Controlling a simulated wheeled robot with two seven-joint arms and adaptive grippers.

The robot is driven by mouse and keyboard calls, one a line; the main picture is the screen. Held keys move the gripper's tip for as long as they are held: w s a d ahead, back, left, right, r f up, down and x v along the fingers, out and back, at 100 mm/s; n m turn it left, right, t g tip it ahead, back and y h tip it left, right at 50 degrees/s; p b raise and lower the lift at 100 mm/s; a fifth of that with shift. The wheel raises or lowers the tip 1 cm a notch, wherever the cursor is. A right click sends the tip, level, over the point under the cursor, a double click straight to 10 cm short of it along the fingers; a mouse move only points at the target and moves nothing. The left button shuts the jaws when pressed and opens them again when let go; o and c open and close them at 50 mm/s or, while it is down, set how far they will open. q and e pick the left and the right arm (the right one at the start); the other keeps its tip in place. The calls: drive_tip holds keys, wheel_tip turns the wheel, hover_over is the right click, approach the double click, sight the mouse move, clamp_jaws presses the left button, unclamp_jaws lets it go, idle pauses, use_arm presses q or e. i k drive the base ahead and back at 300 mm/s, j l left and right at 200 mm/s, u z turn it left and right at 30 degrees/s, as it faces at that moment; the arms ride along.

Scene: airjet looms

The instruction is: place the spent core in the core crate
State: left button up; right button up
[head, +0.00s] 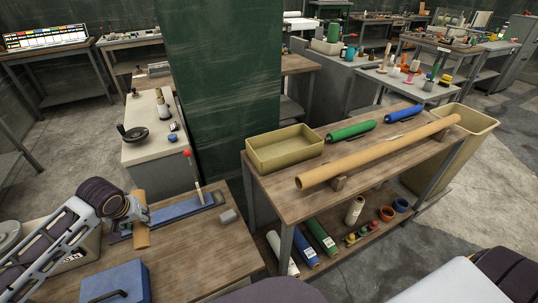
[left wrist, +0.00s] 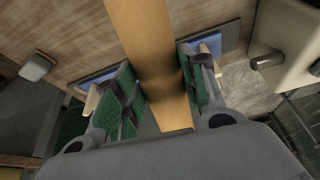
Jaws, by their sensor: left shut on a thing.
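A short tan cardboard tube, which looks like the spent core (head: 141,236), stands near upright in my left gripper (head: 132,210) over the left wooden bench. In the left wrist view the tube (left wrist: 150,45) runs between the green-padded fingers (left wrist: 160,92), which are shut on it. I cannot tell whether its lower end touches the bench. A beige crate (head: 88,250) with a partly hidden label is behind my left forearm; I cannot tell whether it is the core crate. My right gripper is not in view.
The right bench holds a yellow open tray (head: 285,164), green and blue rolls, and a long tan tube (head: 385,150). A tall beige bin (head: 482,124) stands beyond it.

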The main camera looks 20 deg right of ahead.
sight(284, 147)
drive_tip(key=k+j+z, duration=0.1)
drive_tip(key=j+z, duration=0.2)
drive_tip(key=z, duration=0.15)
drive_tip(key=k+j+z, duration=0.1)
drive_tip(key=j+z, duration=0.15)
drive_tip(key=z, duration=0.2)
drive_tip(key=k+j+z, duration=0.15)
drive_tip(key=z, duration=0.3)
